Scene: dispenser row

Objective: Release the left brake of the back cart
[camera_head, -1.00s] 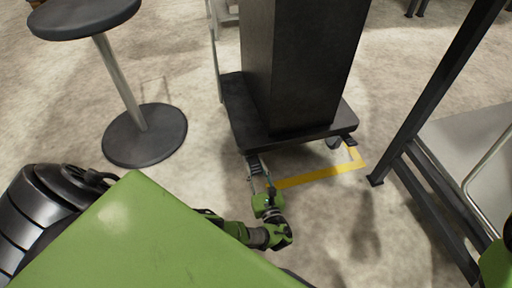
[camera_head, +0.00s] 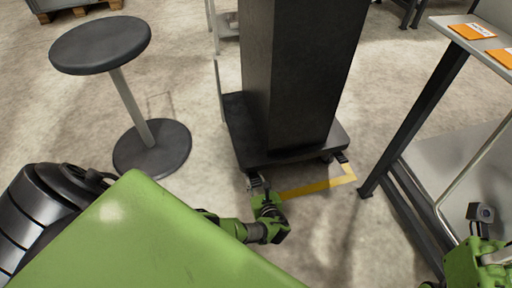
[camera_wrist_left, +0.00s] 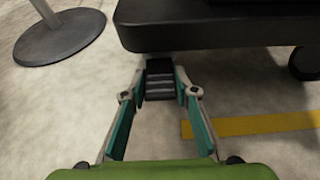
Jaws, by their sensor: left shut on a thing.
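The back cart (camera_head: 240,130) is a dark flat base with a tall black block on it. Its left brake is a black ribbed pedal under the near left corner, seen clearly in the left wrist view (camera_wrist_left: 160,84). My left gripper (camera_head: 258,187) is at this pedal, low by the floor. In the left wrist view its two teal-padded fingers (camera_wrist_left: 161,86) are shut on the pedal, one on each side. Another small dark pedal (camera_head: 342,157) shows at the cart's near right corner. My right gripper (camera_head: 482,215) is partly in view at the lower right; its jaws are unclear.
A round black stool (camera_head: 100,45) stands left of the cart. A dark-legged table (camera_head: 420,120) with orange cards stands at the right. Yellow floor tape (camera_head: 318,187) runs before the cart. A caster (camera_wrist_left: 306,62) shows under the cart at the right.

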